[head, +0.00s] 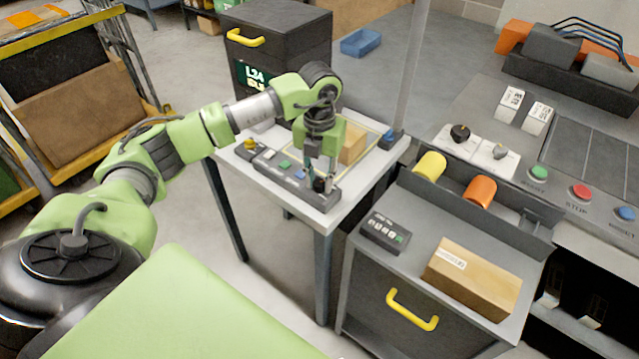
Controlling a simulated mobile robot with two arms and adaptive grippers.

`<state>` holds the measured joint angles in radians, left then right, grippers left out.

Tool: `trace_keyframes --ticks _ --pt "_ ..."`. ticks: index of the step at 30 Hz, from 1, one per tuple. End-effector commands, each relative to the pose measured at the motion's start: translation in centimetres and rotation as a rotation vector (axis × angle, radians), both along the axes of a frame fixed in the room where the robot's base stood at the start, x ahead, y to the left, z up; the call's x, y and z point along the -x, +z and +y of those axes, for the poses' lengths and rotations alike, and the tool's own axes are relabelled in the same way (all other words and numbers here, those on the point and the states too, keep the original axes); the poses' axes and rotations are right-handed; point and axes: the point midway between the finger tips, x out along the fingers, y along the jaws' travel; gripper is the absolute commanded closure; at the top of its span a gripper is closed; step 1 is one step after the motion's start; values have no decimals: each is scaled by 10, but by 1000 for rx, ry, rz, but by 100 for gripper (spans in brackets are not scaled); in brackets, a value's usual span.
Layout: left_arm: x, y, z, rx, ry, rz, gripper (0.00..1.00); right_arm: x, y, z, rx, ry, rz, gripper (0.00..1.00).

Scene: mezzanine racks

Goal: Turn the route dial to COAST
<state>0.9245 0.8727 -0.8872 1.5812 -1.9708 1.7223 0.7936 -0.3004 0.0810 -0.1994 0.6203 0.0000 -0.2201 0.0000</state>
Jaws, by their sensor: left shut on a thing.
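My left gripper (320,176) points straight down over the right end of a long grey control strip (336,191) on a small white-topped table. Its fingers are shut on a small dark dial (319,185) there, mostly hidden between them. The dial's markings and pointer are too small and covered to read, so I cannot tell its setting or confirm it is the route dial. The strip also carries a yellow knob (250,144) at its left end and small blue, green and white parts between. My right gripper is not in view.
A cardboard box (354,144) stands just behind the gripper on the table. A post (411,70) rises at the table's back right corner. At right, a console has a black knob (460,133), a grey knob (500,151) and coloured buttons. A grey cabinet holds another box (472,281).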

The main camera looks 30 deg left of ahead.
Motion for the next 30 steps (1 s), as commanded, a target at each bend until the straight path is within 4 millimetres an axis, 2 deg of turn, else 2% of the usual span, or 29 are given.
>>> trace_keyframes --ticks 3,15,30 --pt "-1 -2 0 -1 -90 -4 99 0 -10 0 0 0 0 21" --pt "-1 -1 0 -1 -297 -3 99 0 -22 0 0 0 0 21" --pt "0 0 0 0 -335 -2 99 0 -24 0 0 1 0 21"
